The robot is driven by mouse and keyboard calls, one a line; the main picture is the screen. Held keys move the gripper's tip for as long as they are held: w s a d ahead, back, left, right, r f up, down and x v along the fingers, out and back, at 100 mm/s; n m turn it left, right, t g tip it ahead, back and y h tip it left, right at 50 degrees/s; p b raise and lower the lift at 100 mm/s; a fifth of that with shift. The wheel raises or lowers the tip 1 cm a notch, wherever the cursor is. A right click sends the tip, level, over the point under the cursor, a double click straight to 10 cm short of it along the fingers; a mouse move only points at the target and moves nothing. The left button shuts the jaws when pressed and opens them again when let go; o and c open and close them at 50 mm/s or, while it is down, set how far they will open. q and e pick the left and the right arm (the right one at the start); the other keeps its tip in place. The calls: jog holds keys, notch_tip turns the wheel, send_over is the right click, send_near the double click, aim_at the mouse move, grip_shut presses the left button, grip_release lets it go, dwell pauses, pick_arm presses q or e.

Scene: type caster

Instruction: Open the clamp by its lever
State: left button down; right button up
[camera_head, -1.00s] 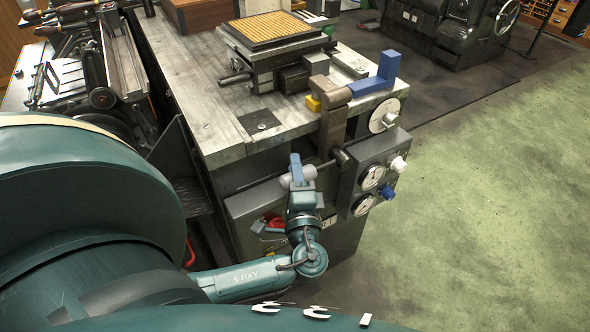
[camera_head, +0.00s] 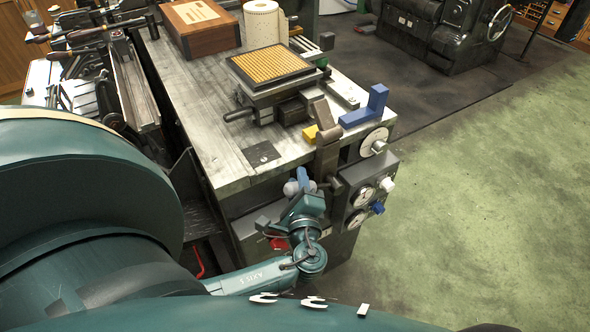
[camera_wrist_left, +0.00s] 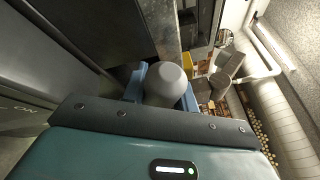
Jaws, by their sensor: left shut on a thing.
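The clamp (camera_head: 327,155) is a brown-grey metal piece at the near right corner of the workbench, with its arm over the bench edge. Its lever ends in a pale grey rounded knob (camera_head: 291,188), low in front of the bench side. My left gripper (camera_head: 303,184) is at this knob, shut on it. In the left wrist view the knob (camera_wrist_left: 165,84) sits between the blue fingers, which partly hide behind it. Most of the lever's rod is hidden by the gripper and knob. My right gripper is not in view.
A vise with a yellow-topped plate (camera_head: 271,66) stands behind. Open floor (camera_head: 480,200) lies to the right.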

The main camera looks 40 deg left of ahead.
pick_arm(q)
jog(key=shift+w+r+m+g+p, duration=0.3)
jog(key=shift+r+m+p, duration=0.1)
jog(key=shift+r+p, duration=0.45)
jog(key=shift+w+d+r+m+p, duration=0.1)
jog(key=shift+w+m+p, duration=0.15)
jog(key=shift+p, duration=0.35)
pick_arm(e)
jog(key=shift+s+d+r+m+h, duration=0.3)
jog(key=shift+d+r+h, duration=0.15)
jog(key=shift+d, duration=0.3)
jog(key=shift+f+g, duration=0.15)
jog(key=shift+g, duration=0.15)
pick_arm(q)
jog(key=c, duration=1.4)
grip_release()
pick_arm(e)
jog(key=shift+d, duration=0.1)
